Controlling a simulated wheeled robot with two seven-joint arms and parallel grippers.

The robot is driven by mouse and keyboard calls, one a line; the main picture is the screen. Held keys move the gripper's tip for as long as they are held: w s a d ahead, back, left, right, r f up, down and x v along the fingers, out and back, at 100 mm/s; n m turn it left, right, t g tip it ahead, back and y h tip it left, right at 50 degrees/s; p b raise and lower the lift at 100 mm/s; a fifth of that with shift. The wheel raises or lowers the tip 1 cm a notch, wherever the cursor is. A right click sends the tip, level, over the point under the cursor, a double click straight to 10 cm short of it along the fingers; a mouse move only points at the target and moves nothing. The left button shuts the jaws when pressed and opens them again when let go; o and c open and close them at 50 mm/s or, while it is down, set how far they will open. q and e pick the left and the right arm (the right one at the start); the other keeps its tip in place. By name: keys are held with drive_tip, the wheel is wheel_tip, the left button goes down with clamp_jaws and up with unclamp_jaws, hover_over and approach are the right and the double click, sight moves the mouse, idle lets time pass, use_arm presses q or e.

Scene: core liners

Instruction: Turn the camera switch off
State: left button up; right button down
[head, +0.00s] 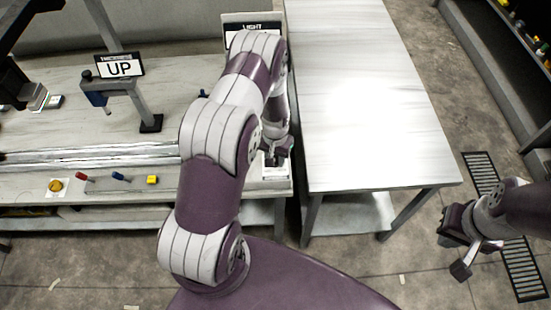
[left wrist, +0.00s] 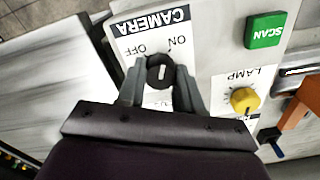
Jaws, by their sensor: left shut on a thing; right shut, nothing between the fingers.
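The camera switch is a round black knob (left wrist: 161,74) with a white mark. It sits on a white panel (left wrist: 125,45) labelled CAMERA, with OFF and ON printed beside the knob; the lettering is upside down in the left wrist view. My left gripper (left wrist: 160,66) has one finger on each side of the knob and is shut on it. The white mark runs roughly up and down in that view; I cannot tell for sure which label it points to. In the head view my left gripper (head: 277,155) is at the bench's right end, and my arm hides much around it. My right gripper (head: 470,255) is shut and empty over the floor.
A yellow lamp knob (left wrist: 244,100) and a green SCAN button (left wrist: 265,30) are close to the switch. A bare table (head: 370,100) stands right of the bench.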

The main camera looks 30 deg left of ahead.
use_arm(q)
drive_tip(key=n+b, duration=0.1)
drive_tip(key=n, duration=0.2)
drive_tip(key=shift+f+n, duration=0.1)
drive_tip(key=shift+n, duration=0.2)
drive_tip(key=n+b, duration=0.1)
drive_tip(key=n, duration=0.2)
drive_tip(key=shift+n+b, duration=0.3)
drive_tip(key=shift+n, duration=0.1)
drive_tip(key=n, duration=0.3)
drive_tip(key=shift+s+b, duration=0.1)
drive_tip(key=shift+b, duration=0.3)
drive_tip(key=shift+n, duration=1.4)
drive_tip(key=shift+n+b, duration=0.3)
drive_tip(key=o, duration=1)
drive_tip(key=shift+o, duration=0.2)
